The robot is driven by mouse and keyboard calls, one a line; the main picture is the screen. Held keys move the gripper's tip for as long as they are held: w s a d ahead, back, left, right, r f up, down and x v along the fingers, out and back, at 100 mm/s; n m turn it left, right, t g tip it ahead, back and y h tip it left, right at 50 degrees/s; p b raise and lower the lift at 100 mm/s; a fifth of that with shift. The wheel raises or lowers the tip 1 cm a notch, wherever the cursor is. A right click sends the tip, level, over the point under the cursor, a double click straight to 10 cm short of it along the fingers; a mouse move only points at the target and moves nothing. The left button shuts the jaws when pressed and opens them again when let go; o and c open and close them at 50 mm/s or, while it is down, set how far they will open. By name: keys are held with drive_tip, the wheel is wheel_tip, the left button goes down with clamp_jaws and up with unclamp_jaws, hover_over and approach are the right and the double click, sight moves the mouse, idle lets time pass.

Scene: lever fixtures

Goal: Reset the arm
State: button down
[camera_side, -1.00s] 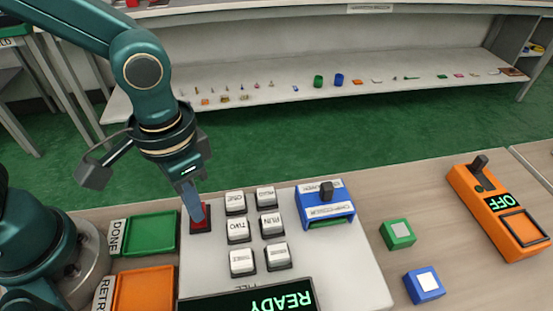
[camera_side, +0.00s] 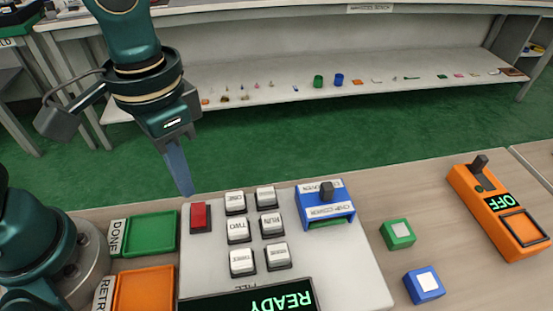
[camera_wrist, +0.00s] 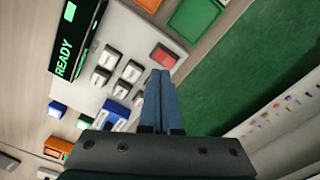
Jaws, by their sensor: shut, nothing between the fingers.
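My gripper (camera_side: 186,186) is shut and empty, with its blue-grey fingertips raised above the panel's back left edge. In the wrist view my gripper (camera_wrist: 160,74) points toward the red button, apart from it in the side view. The red button (camera_side: 199,216) sits at the panel's back left corner; it also shows in the wrist view (camera_wrist: 163,57). The white panel (camera_side: 215,265) carries several white labelled buttons (camera_side: 238,231) and a black display (camera_side: 262,302) reading READY in green. A blue lever fixture (camera_side: 327,205) with a dark knob stands at its back right.
A green tray (camera_side: 151,233) labelled DONE and an orange tray (camera_side: 143,289) lie left of the panel. A green block (camera_side: 397,234) and a blue block (camera_side: 424,285) lie right of it. An orange switch box (camera_side: 497,212) reading OFF stands at far right.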

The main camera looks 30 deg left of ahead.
drive_tip(key=s+a+r+n+t, duration=0.2)
drive_tip(key=a+t, duration=0.3)
drive_tip(key=a, duration=0.4)
drive_tip(key=shift+a+r+n+t, duration=0.3)
drive_tip(key=shift+r+n, duration=0.2)
drive_tip(key=shift+r, duration=0.25)
